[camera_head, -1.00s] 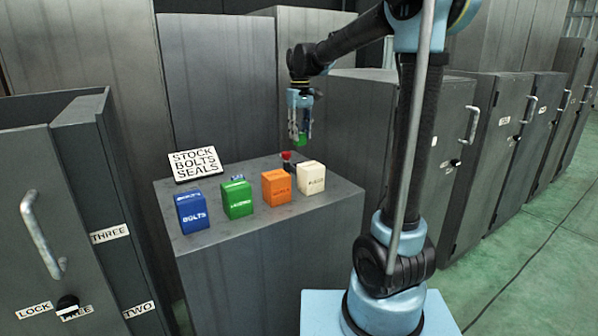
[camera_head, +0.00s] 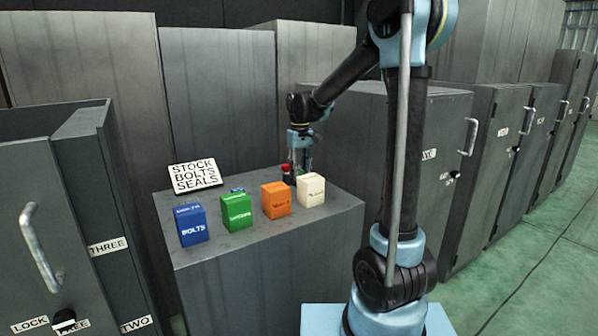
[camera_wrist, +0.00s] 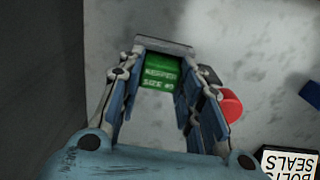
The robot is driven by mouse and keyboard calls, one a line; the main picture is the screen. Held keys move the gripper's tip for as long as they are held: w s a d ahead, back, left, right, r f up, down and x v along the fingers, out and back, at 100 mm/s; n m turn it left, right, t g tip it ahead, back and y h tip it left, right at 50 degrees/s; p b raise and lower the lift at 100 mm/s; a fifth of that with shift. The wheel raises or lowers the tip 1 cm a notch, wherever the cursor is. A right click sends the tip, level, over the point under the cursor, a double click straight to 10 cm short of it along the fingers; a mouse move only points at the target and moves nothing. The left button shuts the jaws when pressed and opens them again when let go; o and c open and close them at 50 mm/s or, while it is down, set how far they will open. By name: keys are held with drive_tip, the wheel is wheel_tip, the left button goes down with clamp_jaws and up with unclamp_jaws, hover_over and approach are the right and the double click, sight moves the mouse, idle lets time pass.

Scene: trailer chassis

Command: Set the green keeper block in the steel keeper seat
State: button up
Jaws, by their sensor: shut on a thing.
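The green keeper block (camera_wrist: 158,72), with white lettering, is between the fingers of my gripper (camera_wrist: 160,85) in the wrist view. My gripper is shut on it. In the head view my gripper (camera_head: 300,165) is low over the back of the grey cabinet top, behind the cream box, and the held block is hidden there. A grey bar lies across the far edge of the block in the wrist view. I cannot tell whether it is the steel keeper seat, or whether the block touches it.
A red knob-like thing (camera_wrist: 230,105) is close beside my right finger. Blue (camera_head: 192,224), green (camera_head: 236,211), orange (camera_head: 276,200) and cream (camera_head: 311,190) boxes stand along the front of the cabinet top (camera_head: 250,240). A stock sign (camera_head: 195,175) stands at its back left.

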sight(300, 171)
drive_tip(key=o, duration=0.9)
drive_tip(key=shift+f, duration=0.1)
wheel_tip(300, 171, up, 12)
drive_tip(key=s+d+f+m, duration=0.1)
drive_tip(key=s+d, duration=0.6)
drive_tip(key=s+d+f+m, duration=0.2)
drive_tip(key=s+d+f, duration=0.2)
drive_tip(key=s+f, duration=0.2)
drive_tip(key=s+d+f+m+t, duration=0.1)
drive_tip(key=s+d+f, duration=0.4)
drive_tip(key=s, duration=0.5)
drive_tip(key=s+d+f+m+t, duration=0.1)
drive_tip(key=s+d+f+m, duration=0.1)
drive_tip(key=s+d+f, duration=0.3)
drive_tip(key=s+f, duration=0.3)
drive_tip(key=f, duration=0.1)
drive_tip(key=shift+s+f+m, duration=0.15)
drive_tip(key=shift+s+m, duration=0.15)
drive_tip(key=shift+s, duration=0.1)
